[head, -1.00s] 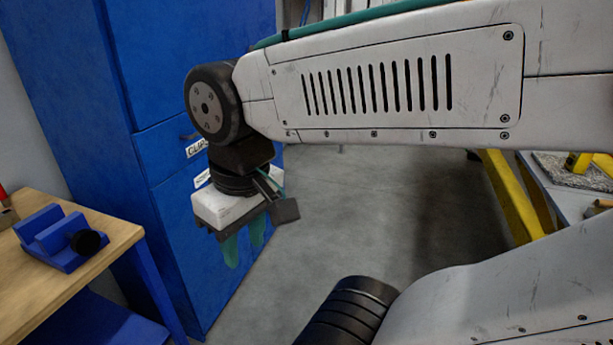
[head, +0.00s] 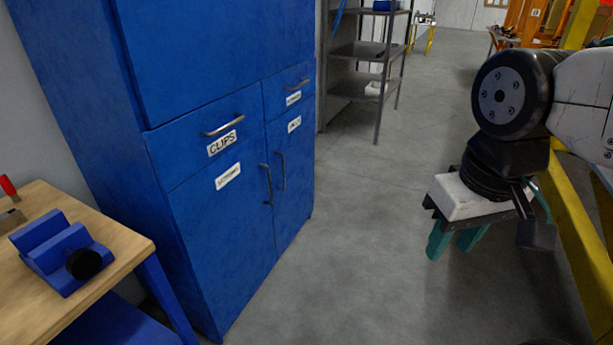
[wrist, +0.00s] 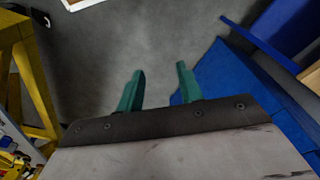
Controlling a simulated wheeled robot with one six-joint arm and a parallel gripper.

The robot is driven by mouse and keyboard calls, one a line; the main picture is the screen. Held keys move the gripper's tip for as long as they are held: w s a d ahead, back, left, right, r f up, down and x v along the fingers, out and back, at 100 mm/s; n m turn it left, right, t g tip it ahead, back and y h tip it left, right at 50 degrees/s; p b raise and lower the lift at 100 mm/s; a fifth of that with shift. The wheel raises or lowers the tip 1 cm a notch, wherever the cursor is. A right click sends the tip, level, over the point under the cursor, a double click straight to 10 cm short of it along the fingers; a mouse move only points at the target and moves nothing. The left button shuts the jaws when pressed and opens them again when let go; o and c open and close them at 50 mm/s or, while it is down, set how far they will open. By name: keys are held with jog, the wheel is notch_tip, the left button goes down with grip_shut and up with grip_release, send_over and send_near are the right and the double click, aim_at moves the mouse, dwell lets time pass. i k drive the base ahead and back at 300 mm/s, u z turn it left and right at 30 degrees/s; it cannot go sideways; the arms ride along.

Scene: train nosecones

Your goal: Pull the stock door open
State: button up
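A blue cabinet has two lower doors, both shut. The left lower door (head: 215,235) has a white label (head: 228,176) too small to read surely and a vertical handle (head: 267,184) at its right edge. The right lower door (head: 296,190) has a label (head: 294,124), also unclear, and a vertical handle (head: 281,170) at its left edge. I cannot tell which is the stock door. My gripper (head: 450,247) hangs fingers down, well right of the cabinet and touching nothing. In the wrist view its green fingers (wrist: 160,70) are apart and empty.
Above the doors are a shut CLIPS drawer (head: 215,138) and another drawer (head: 290,88). A wooden table (head: 110,245) with a blue fixture (head: 60,250) stands at the left. Grey shelving (head: 358,52) stands behind. A yellow frame (head: 570,215) is at the right. The floor between is clear.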

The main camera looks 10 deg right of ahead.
aim_at(290, 138)
jog(key=z, duration=0.5)
jog(key=k, duration=0.6)
jog(key=z, duration=0.7)
jog(key=i, duration=1.4)
jog(key=u, duration=1.25)
jog(key=i, duration=0.4)
jog(key=u, duration=0.45)
